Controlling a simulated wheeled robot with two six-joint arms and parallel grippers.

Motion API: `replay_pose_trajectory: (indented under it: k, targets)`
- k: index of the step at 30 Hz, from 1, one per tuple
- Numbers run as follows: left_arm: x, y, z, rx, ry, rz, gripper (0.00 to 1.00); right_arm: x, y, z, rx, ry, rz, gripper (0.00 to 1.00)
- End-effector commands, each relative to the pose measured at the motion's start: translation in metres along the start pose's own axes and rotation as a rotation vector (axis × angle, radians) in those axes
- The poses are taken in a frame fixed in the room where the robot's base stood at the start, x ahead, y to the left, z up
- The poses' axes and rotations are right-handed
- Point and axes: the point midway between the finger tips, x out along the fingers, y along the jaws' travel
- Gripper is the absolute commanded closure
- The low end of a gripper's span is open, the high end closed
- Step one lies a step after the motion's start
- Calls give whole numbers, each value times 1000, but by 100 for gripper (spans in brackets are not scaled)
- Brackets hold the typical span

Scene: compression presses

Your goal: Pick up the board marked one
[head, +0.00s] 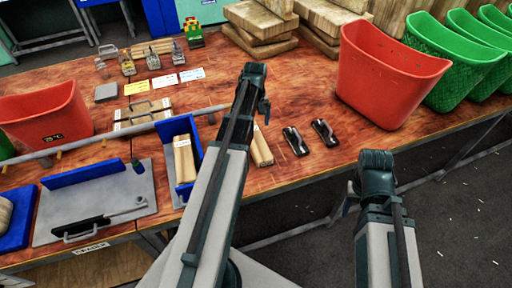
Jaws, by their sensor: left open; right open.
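A light wooden board (261,148) lies on the brown table just right of my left forearm, which partly hides it. Another light wooden board (184,161) with a small white label lies in a blue tray (177,127) left of that arm. I cannot read a number on either board. My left gripper (264,108) is over the table, beyond the first board, open with nothing visible in it. My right gripper (345,207) is open and empty, out past the front table edge at right. Neither gripper touches a board.
Two dark metal clamps (310,138) lie right of the board. A red bin (392,72) and green bins (459,60) stand at right. Wooden planks (268,18) are stacked at the back. A grey press plate (95,208) sits front left. Paper cards (165,81) lie farther back.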

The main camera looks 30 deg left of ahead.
Motion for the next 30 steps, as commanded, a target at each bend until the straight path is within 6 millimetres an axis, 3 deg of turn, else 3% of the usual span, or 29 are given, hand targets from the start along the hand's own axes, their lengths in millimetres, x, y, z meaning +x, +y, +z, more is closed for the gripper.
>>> replay_pose_trajectory:
  k: [1, 7, 20, 30]
  targets:
    - [16, 0, 0, 0, 0, 0, 0, 16, -2, -1, 0, 0, 0, 50]
    - [43, 0, 0, 1, 0, 0, 0, 42, -4, -2, 0, 0, 0, 50]
    - [54, 0, 1, 1, 0, 0, 0, 54, -5, -3, 0, 0, 0, 50]
    - [94, 2, 3, 1, 0, 0, 0, 94, -9, -6, 0, 0, 0, 50]
